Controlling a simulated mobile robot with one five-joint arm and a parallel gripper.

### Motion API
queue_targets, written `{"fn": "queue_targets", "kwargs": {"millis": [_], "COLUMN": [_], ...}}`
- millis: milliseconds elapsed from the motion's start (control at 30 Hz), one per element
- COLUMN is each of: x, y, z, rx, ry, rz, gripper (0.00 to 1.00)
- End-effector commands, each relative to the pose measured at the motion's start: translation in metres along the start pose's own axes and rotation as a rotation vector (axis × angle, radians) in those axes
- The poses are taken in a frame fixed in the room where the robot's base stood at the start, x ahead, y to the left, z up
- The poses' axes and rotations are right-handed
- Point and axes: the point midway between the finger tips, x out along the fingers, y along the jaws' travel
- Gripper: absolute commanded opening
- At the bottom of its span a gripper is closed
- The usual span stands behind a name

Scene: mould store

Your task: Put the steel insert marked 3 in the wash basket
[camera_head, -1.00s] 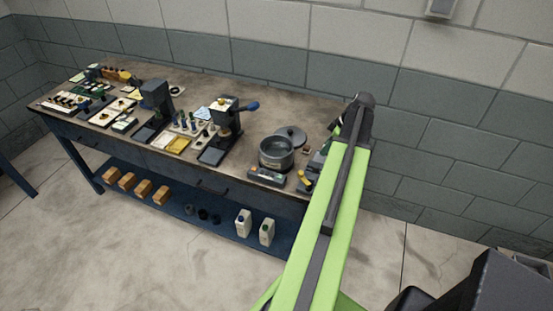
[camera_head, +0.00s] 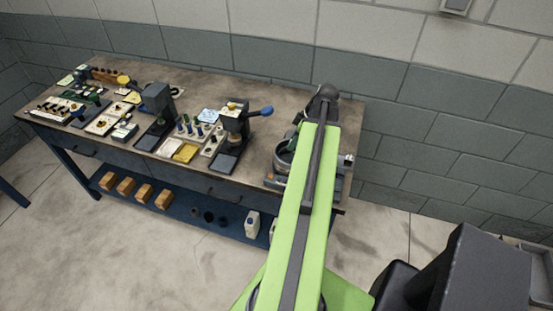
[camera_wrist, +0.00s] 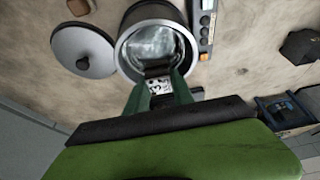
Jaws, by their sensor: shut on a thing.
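My gripper (camera_wrist: 158,82) is shut on a small pale metal insert (camera_wrist: 158,88) with a dark mark that looks like a 3. In the wrist view the insert is between the green fingers, at the near edge of a round metal tub (camera_wrist: 122,47). The tub is open, with a shiny, rippled-looking inside; I cannot make out a separate wash basket in it. Whether the insert is above the rim or inside it is unclear. In the head view the tub (camera_head: 281,160) is partly hidden by my arm, which also hides the fingers.
A round lid (camera_wrist: 70,42) with a knob lies left of the tub. A control box (camera_wrist: 206,22) with buttons stands close to its right. A dark press (camera_head: 234,125) with a blue-knobbed lever and several trays fill the bench (camera_head: 262,95) further left.

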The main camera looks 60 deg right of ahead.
Motion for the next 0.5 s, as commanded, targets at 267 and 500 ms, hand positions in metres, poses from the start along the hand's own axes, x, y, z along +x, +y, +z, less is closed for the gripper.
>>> {"fn": "queue_targets", "kwargs": {"millis": [267,500], "x": [0.009,0.057], "y": [0.000,-0.002], "z": [0.000,0.016], "rx": [-0.006,-0.011], "ry": [0.000,0.000], "rz": [-0.002,-0.005], "gripper": [0.00,0.00]}}
